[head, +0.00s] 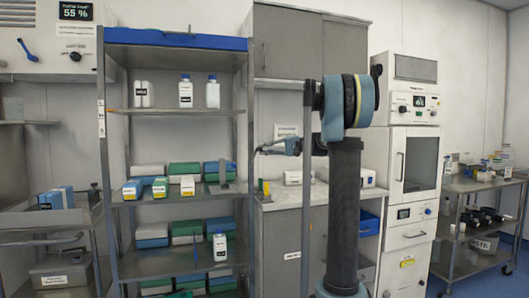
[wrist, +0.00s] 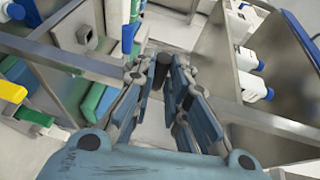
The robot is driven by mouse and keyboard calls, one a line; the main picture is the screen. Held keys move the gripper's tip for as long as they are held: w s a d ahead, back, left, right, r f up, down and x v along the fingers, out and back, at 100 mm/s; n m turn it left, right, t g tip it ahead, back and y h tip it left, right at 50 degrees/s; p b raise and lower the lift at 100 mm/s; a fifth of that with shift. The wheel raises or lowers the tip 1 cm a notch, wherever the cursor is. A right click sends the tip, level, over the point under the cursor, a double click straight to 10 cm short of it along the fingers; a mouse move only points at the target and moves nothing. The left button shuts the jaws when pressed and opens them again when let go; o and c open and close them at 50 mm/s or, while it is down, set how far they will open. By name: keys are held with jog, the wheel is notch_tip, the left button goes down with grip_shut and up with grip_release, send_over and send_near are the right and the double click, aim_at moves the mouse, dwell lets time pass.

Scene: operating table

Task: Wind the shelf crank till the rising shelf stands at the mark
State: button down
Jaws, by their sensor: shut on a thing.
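My gripper (head: 260,150) reaches left to the right-hand post of the shelf unit. In the wrist view its fingers (wrist: 172,64) are closed together around a small dark piece, which looks like the crank's handle (wrist: 163,72); the fingers hide most of it. The rest of the crank is not clear in the head view. The metal shelf unit holds a shelf with white bottles (head: 175,111) and a lower shelf with coloured boxes (head: 170,196). I cannot tell which shelf rises. A white label strip (head: 101,118) is on the left post; I cannot tell whether it is the mark.
A grey cabinet (head: 278,232) with a worktop stands right of the shelf unit, close under my arm. White bottles (wrist: 250,60) show right of my fingers in the wrist view. A cart (head: 470,190) stands at far right and a trolley (head: 50,215) at left.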

jog(key=shift+f, duration=0.15)
jog(key=c, duration=1.6)
grip_release()
jog(key=d, duration=0.4)
jog(key=s+d+r, duration=0.1)
jog(key=d, duration=0.6)
jog(key=shift+s+d+r, duration=0.15)
jog(key=shift+s+d, duration=0.05)
jog(key=shift+d, duration=0.2)
